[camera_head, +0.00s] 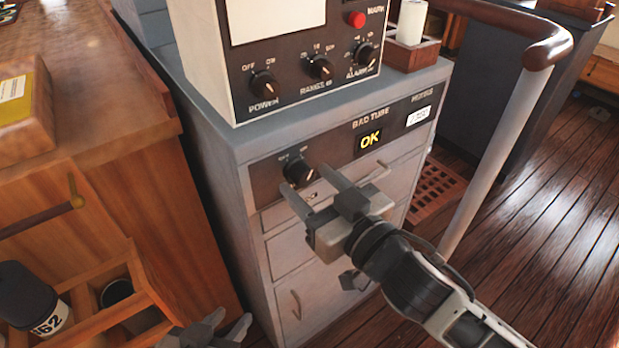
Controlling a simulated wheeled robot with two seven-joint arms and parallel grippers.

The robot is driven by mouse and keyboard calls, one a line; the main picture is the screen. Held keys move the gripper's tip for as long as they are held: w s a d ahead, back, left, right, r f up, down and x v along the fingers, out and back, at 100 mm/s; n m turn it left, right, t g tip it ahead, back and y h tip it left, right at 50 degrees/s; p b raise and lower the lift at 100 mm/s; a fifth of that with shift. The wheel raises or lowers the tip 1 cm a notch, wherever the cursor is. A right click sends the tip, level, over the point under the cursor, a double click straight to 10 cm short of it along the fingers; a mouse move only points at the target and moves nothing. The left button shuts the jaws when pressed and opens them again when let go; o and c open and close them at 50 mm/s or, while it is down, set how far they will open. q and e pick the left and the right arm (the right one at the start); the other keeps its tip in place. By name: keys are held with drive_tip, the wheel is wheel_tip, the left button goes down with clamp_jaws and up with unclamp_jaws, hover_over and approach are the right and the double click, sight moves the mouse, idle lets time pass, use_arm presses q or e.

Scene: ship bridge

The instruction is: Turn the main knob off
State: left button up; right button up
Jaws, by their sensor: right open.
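A black rotary knob (298,173) sits on the dark upper panel of the grey cabinet, left of the lit yellow "OK" display. Small lettering above it is too small to read, and any label below it is hidden. My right gripper (307,178) is open in front of this knob, its fingertips apart to the knob's lower left and right. I cannot tell whether they touch it. My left gripper (228,321) is at the bottom edge, low beside the cabinet, partly cut off, with its fingers apart and nothing seen between them.
A device on the cabinet has a POWER knob (263,84), a RANGE knob (318,67), an ALARM knob (364,53) and a red button (355,19). A handrail (500,150) stands at right. A wooden desk (120,120) and a bottle rack (150,290) flank the left.

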drive_tip(key=shift+w+a, duration=0.35)
drive_tip(key=shift+w, duration=0.1)
drive_tip(key=c, duration=1)
